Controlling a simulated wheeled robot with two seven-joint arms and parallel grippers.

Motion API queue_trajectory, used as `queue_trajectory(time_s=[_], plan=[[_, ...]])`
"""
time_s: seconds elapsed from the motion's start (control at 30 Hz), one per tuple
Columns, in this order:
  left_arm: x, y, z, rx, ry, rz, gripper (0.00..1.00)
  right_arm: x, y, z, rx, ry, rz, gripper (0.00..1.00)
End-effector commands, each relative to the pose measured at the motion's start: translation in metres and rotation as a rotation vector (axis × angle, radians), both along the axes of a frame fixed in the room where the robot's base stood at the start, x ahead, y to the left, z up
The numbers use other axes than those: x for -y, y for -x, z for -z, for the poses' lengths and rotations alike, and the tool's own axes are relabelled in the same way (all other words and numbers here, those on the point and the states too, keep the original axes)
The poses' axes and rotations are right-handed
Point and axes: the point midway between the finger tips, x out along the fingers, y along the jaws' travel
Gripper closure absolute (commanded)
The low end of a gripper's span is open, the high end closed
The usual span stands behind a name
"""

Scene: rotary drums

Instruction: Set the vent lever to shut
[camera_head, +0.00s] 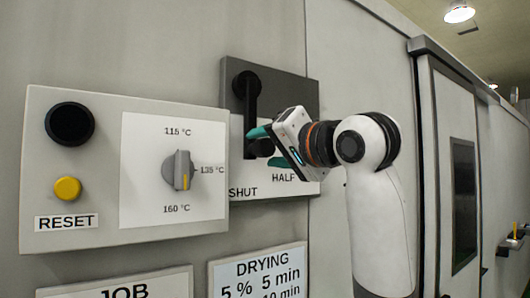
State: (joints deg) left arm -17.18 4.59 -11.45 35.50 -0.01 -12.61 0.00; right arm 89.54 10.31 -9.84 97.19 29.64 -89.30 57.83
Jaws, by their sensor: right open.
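The vent lever (251,105) is black, on a dark grey and white plate in the middle of the head view. Its pivot is at the top and its arm hangs nearly straight down. A black knob (262,148) is at its lower end. The label SHUT (243,192) is below and left of the knob; the label HALF (284,177) is below and right. My right gripper (268,147) reaches in from the right, its teal fingers open around or just in front of the knob; contact cannot be told. It hides the plate's right part. My left gripper is out of view.
Left of the lever plate is a control box (85,115) with a black button, a yellow RESET button (67,189) and a grey temperature dial (178,170). Signs reading JOB (125,291) and DRYING (262,268) are below. A door with a dark window (464,200) is at right.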

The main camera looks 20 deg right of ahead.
Motion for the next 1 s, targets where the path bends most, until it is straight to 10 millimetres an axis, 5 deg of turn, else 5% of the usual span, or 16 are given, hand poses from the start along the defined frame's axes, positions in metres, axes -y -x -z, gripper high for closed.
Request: queue_trajectory(time_s=[0.5, 1.0], plan=[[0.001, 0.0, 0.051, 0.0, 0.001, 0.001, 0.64, 0.033, 0.092, 0.005, 0.005, -0.001, 0.001, 0.46], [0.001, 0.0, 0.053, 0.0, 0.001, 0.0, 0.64, 0.036, 0.1, 0.003, 0.001, 0.0, -0.001, 0.46]])
